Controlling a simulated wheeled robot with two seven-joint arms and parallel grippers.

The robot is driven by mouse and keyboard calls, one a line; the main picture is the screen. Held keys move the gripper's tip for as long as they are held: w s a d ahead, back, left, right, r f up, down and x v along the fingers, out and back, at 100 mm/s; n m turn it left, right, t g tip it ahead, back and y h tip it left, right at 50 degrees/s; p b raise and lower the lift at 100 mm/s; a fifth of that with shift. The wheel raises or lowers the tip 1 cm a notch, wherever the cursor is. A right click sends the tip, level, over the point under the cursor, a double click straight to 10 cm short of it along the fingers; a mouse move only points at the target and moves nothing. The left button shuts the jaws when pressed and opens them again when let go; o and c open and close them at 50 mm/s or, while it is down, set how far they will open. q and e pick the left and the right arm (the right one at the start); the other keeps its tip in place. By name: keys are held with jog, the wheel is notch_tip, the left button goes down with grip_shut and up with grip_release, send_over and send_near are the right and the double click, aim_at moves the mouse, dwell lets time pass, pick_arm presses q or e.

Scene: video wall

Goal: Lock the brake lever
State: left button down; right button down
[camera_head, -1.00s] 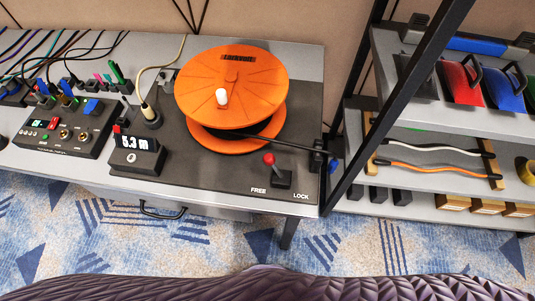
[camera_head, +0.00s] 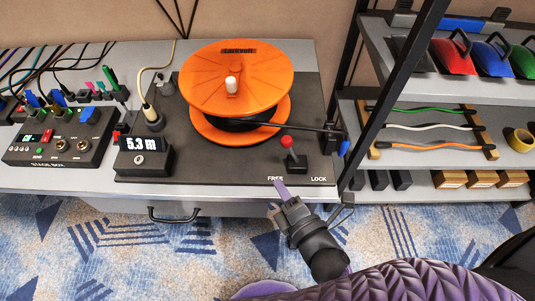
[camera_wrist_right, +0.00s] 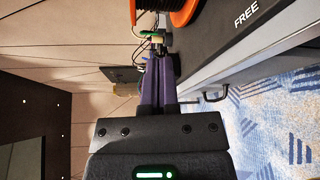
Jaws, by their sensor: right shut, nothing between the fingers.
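The brake lever (camera_head: 288,145) has a red ball knob on a dark stem in a black base. It stands at the front right of the dark panel, leaning left, toward the FREE label side. The LOCK label (camera_head: 318,180) is right of the base. My right gripper (camera_head: 280,187) is at the table's front edge by the FREE label, in front of the lever and apart from it. Its purple fingers are together and empty, as the right wrist view (camera_wrist_right: 160,82) also shows. The lever is not visible in that wrist view. My left gripper is not in view.
An orange cable reel (camera_head: 235,80) stands behind the lever, its black cable running right past the knob. A 5.3 m display box (camera_head: 143,157) and a stage box (camera_head: 60,142) are to the left. A shelf rack (camera_head: 420,185) with a black post stands at right.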

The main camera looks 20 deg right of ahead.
aim_at(292, 152)
jog(key=b+x, duration=0.1)
jog(key=x, duration=0.9)
jog(key=shift+w+d+b, duration=0.15)
jog(key=shift+d+b, duration=0.05)
jog(key=shift+b, duration=0.15)
jog(key=d, duration=0.2)
jog(key=d+r+p, duration=0.1)
jog(key=shift+s+d, duration=0.3)
jog(key=shift+s, duration=0.05)
jog(key=shift+d, duration=0.15)
jog(key=shift+s+d+r+m, duration=0.1)
jog(key=shift+d+r+m, duration=0.05)
jog(key=shift+m, duration=0.25)
